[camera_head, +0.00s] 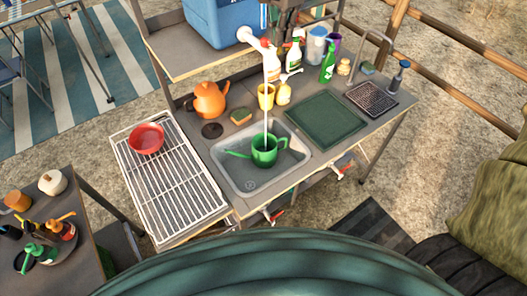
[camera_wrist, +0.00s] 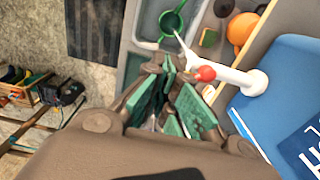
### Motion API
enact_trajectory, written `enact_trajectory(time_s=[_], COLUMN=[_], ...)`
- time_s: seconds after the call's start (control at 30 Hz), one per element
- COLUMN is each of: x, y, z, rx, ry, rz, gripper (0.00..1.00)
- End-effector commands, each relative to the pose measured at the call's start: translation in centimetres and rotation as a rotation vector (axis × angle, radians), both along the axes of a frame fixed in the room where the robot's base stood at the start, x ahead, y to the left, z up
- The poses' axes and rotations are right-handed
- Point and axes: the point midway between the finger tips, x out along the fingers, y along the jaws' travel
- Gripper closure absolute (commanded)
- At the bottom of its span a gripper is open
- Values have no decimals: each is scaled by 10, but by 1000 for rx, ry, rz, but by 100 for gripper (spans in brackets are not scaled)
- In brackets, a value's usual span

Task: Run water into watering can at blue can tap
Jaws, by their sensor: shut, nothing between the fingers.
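The blue can (camera_head: 222,22) stands on the raised shelf; it also shows in the wrist view (camera_wrist: 290,95). Its white tap (camera_head: 248,36) has a red part at the outlet end, clear in the wrist view (camera_wrist: 205,73). A thin pale stream of water (camera_head: 267,125) falls from the tap to the green watering can (camera_head: 265,150). The watering can stands upright in the sink (camera_head: 228,168), below the tap, spout to the left. The water level inside it cannot be seen. My gripper (camera_wrist: 172,80) is shut and empty, close beside the tap's red end.
Spray bottles (camera_head: 293,55), a yellow cup (camera_head: 266,96) and other bottles stand behind the sink. An orange kettle (camera_head: 208,100) and a sponge (camera_head: 241,116) are at its back left. A red bowl (camera_head: 146,139) sits on the white rack (camera_head: 180,195).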

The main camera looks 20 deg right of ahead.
Motion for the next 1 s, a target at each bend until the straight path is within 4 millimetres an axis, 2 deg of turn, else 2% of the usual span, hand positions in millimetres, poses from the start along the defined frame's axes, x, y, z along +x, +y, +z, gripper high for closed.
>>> enact_trajectory(time_s=[0.6,1.0], x=[0,0], y=[0,0], z=[-45,-45], rx=[1,0], ry=[1,0], rz=[0,0], gripper=[100,100])
